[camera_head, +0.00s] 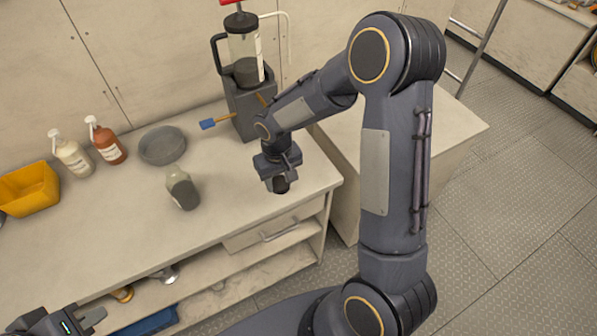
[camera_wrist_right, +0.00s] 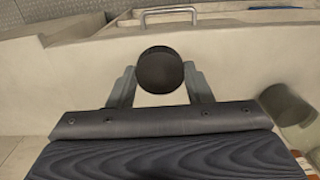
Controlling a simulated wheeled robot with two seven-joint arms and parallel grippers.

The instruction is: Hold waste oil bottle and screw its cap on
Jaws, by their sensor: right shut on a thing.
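The waste oil bottle (camera_head: 183,188), clear with dark contents, stands on the bench. Its upper part looks pale and no cap shows on it. My right gripper (camera_head: 279,177) is shut on a round black cap (camera_head: 281,185), held to the right of the bottle near the bench's front edge. In the right wrist view the cap (camera_wrist_right: 160,70) sits between the two fingertips, and a grey-green rounded thing at the right edge looks like the bottle (camera_wrist_right: 286,104). My left gripper (camera_head: 93,317) is low at the left, away from the bottle; its finger gap is unclear.
A grey round dish (camera_head: 162,146), a brown spray bottle (camera_head: 106,142), a white one (camera_head: 70,154) and a yellow bin (camera_head: 29,189) stand behind and left. The bench (camera_head: 120,233) is clear in front.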

